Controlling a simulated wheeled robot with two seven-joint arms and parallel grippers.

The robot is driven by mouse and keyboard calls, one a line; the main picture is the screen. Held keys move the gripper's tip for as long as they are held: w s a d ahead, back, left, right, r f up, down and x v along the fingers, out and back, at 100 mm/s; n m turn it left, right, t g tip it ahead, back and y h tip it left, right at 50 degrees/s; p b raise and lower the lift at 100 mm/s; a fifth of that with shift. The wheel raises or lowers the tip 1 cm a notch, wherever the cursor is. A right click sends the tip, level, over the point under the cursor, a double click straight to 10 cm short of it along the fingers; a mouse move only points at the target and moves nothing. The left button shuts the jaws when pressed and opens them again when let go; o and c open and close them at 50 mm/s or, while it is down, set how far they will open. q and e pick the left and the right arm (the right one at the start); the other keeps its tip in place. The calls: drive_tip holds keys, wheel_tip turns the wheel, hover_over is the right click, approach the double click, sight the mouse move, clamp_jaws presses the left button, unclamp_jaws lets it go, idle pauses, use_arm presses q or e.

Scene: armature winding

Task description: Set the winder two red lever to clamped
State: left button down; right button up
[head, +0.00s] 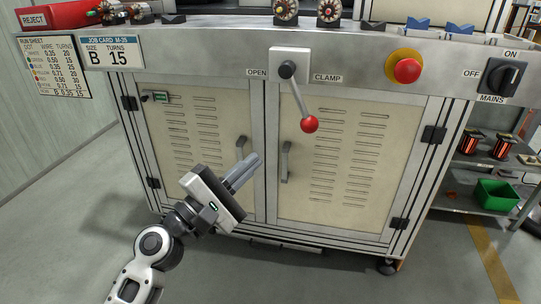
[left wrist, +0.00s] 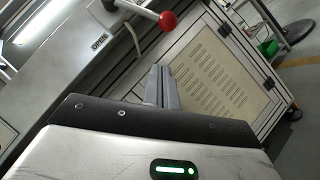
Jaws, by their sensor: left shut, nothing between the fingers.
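The red-knobbed lever (head: 300,101) hangs from a grey pivot on the front of the machine, between the labels OPEN (head: 257,73) and CLAMP (head: 327,78). Its rod points down and slightly right, ending in a round red knob (head: 309,124). The knob also shows at the top of the left wrist view (left wrist: 168,21). My left gripper (head: 250,165) is shut and empty, below and left of the knob, in front of the cabinet doors and apart from the lever. My right gripper is in neither view.
A red emergency button (head: 407,70) on a yellow base and a black mains switch (head: 507,76) sit on the panel to the right. Two cabinet doors with handles (head: 285,162) are below. A shelf with a green bin (head: 497,195) stands at the right.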

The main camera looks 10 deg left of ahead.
use_arm(q)
drive_tip(key=shift+b+v, duration=0.4)
drive_tip(key=shift+v, duration=1.85)
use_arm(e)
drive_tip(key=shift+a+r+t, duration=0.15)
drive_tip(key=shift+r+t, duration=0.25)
use_arm(q)
drive_tip(key=shift+w, duration=0.1)
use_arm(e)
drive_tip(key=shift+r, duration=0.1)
